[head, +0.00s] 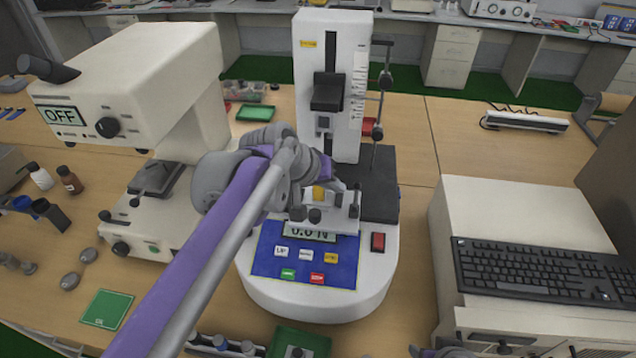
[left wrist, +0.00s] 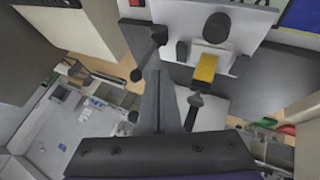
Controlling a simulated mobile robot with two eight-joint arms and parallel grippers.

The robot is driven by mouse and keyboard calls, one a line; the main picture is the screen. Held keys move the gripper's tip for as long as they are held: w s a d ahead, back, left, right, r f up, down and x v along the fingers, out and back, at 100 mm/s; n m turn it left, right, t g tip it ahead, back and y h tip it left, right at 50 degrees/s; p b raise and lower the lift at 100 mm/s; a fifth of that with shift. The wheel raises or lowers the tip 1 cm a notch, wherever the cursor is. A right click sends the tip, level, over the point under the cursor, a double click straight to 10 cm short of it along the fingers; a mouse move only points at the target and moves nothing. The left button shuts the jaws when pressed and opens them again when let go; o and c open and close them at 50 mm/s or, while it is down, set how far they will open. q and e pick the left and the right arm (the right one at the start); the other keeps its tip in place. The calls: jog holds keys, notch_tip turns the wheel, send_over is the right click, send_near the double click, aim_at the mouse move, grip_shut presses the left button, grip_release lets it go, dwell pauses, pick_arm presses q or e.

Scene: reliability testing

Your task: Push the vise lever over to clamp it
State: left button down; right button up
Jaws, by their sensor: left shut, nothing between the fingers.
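The white vise (head: 343,222) sits at the foot of the white force tester (head: 333,85), with a yellow piece (head: 318,193) held at its middle. In the left wrist view the yellow piece (left wrist: 205,70) shows upright beside a black knob (left wrist: 217,27). A black lever with a round knob (left wrist: 150,52) stands tilted at the vise's left there. My left gripper (left wrist: 158,75) is shut and empty, its tips close to this lever; I cannot tell whether they touch. In the head view my left gripper (head: 337,184) is over the vise and partly hides it.
A panel with buttons (head: 305,257) lies in front of the vise. A microscope-like machine reading OFF (head: 130,80) stands to the left. A keyboard (head: 535,270) rests on a beige case at the right. Bottles (head: 70,180) and small parts lie on the left bench.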

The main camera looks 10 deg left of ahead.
pick_arm(q)
jog(key=shift+w+d+r, duration=0.1)
jog(key=shift+d, duration=0.45)
pick_arm(e)
jog(key=shift+r, duration=0.1)
jog(key=shift+r, duration=0.1)
